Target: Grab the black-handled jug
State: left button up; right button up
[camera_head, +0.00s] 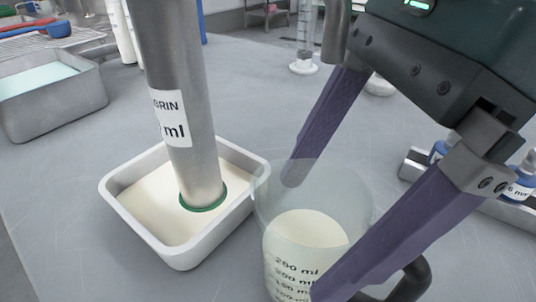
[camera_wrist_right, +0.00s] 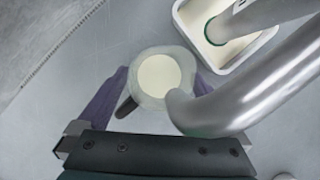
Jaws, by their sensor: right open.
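The clear jug (camera_head: 315,220) has volume markings, a black handle (camera_head: 405,283) and a pale cream content. It stands upright on the grey table and also shows from above in the right wrist view (camera_wrist_right: 160,76), with its handle (camera_wrist_right: 126,107) toward the lower left. My right gripper (camera_head: 306,236) is open, with one purple finger on the far side of the jug and the other on the near side, by the handle. Whether the fingers touch the wall I cannot tell. My left gripper is not in view.
A metal tray (camera_head: 187,258) of cream material stands left of the jug, with a labelled steel cylinder (camera_head: 180,95) upright in it. A curved metal pipe (camera_wrist_right: 245,95) passes close to the jug. A rack with bottles (camera_head: 515,215) is at right; another metal tray (camera_head: 55,112) is at far left.

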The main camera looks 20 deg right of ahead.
jog(key=x, duration=0.2)
jog(key=shift+a+f, duration=0.1)
jog(key=shift+f, duration=0.25)
jog(key=c, duration=1.1)
